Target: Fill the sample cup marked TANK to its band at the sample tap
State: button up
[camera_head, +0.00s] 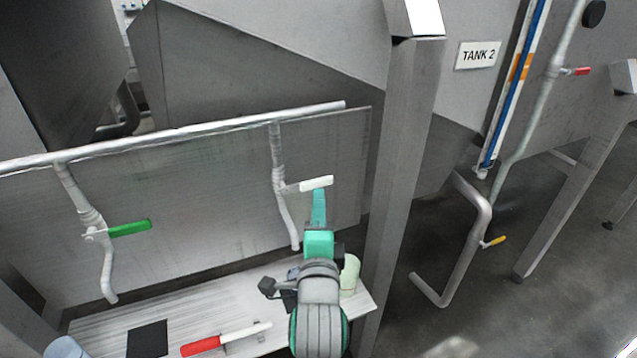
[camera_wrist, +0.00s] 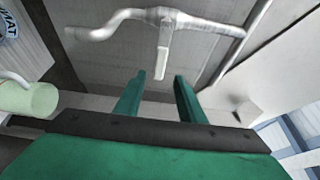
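My gripper (camera_head: 319,195) is just below the white tap lever (camera_head: 317,183) of the right tap. In the wrist view my gripper (camera_wrist: 158,82) is open, with a clear gap between its green fingers. The white lever (camera_wrist: 162,62) lies ahead between the fingertips; I cannot tell whether they touch it. The tap's spout (camera_head: 295,235) points down over the shelf. At the wrist view's left edge is a cut-off round blue-and-white marking (camera_wrist: 7,24) with letters like TAN. I cannot tell fully what bears it; my arm hides much below the spout.
A pale green cup (camera_head: 350,275) stands right of my arm, also in the wrist view (camera_wrist: 32,99). A green-levered tap (camera_head: 130,228) is left. A red-handled tool (camera_head: 203,346), a black pad (camera_head: 147,340) and a bluish vessel (camera_head: 66,348) are low left. A steel post (camera_head: 400,150) stands right.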

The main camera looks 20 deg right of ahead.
aim_at(318, 185)
jog(key=x, duration=0.9)
jog(key=shift+w+d, duration=0.1)
jog(key=shift+w, duration=0.3)
grip_shut()
